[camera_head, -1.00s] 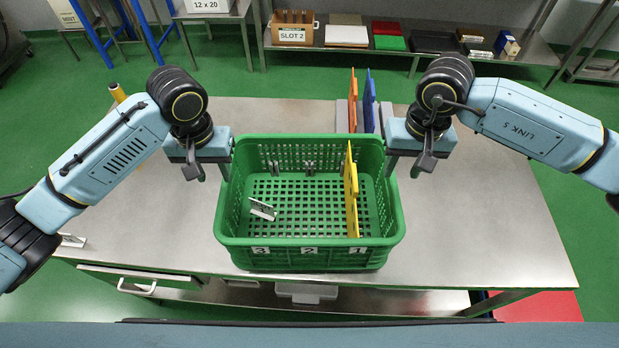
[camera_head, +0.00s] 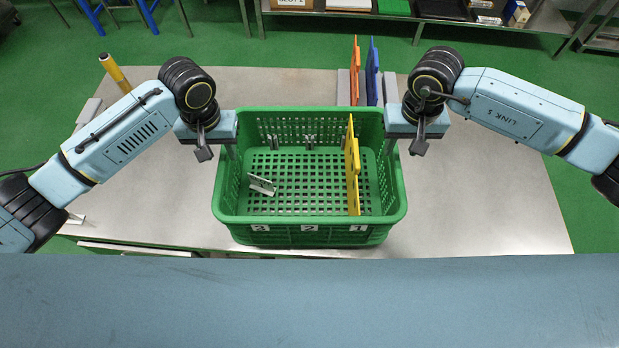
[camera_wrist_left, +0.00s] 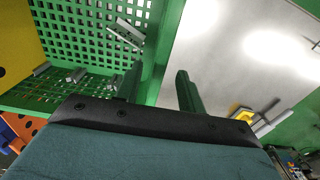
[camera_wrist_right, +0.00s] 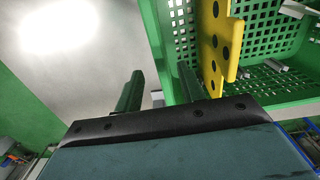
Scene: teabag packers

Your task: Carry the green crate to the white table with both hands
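The green crate (camera_head: 300,228) stands upright on a grey metal table (camera_head: 480,190). It holds a yellow divider (camera_head: 352,170) at its right and a small pale piece (camera_head: 262,185) at its left. My left gripper (camera_head: 232,152) is at the crate's left wall. In the left wrist view its fingers (camera_wrist_left: 160,90) are apart, one on each side of the wall. My right gripper (camera_head: 390,147) is at the right wall. In the right wrist view its fingers (camera_wrist_right: 158,88) also straddle the wall, with a gap on the outer side. I can make out no clearly white table.
An orange panel (camera_head: 355,70) and a blue panel (camera_head: 372,72) stand upright behind the crate. A yellow cylinder (camera_head: 115,72) is at the table's back left. A shelf with boxes (camera_head: 470,30) stands farther back. The tabletop right of the crate is clear.

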